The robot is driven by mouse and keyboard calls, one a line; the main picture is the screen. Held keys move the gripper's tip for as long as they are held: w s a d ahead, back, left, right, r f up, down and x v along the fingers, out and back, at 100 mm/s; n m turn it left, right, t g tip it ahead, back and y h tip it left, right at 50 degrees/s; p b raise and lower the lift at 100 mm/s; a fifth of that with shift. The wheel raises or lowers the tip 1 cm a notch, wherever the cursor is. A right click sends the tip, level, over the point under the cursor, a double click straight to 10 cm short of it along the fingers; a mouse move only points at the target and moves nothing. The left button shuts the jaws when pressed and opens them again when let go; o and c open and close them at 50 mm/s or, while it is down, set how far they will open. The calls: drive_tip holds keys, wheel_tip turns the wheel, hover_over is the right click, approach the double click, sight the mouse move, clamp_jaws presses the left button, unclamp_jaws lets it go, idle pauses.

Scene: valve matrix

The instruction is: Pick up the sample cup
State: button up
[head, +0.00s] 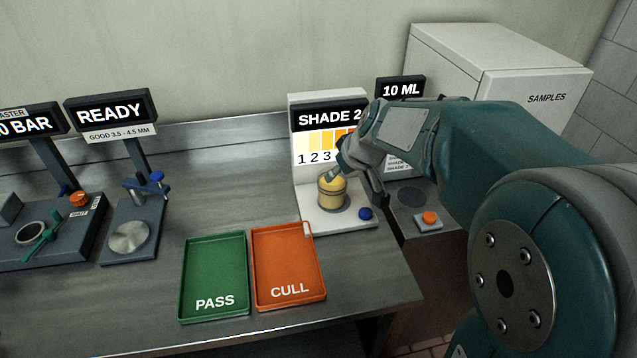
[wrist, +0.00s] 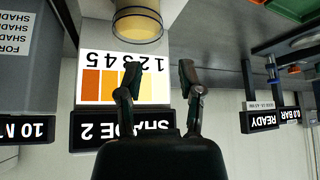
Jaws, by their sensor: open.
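The sample cup (head: 331,192) is a small yellow cylinder with a darker band, upright on the white base of the shade station (head: 349,221). In the wrist view, which is upside down, the cup (wrist: 137,22) shows at the top, beyond the fingertips and left of centre, partly cut off by the edge. My gripper (head: 362,182) is just right of the cup in the head view, tilted down, and partly overlaps the station's panel. In the wrist view my gripper (wrist: 159,68) has its two fingers apart with nothing between them. I see no contact with the cup.
A green PASS tray (head: 214,270) and an orange CULL tray (head: 287,262) lie nearby. The 10 ML station (head: 428,219) is to the right.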

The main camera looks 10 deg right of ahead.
hover_over(321, 204)
drive_tip(key=f, duration=0.9)
drive_tip(key=shift+w+f, duration=0.2)
drive_tip(key=shift+f, duration=0.05)
clamp_jaws()
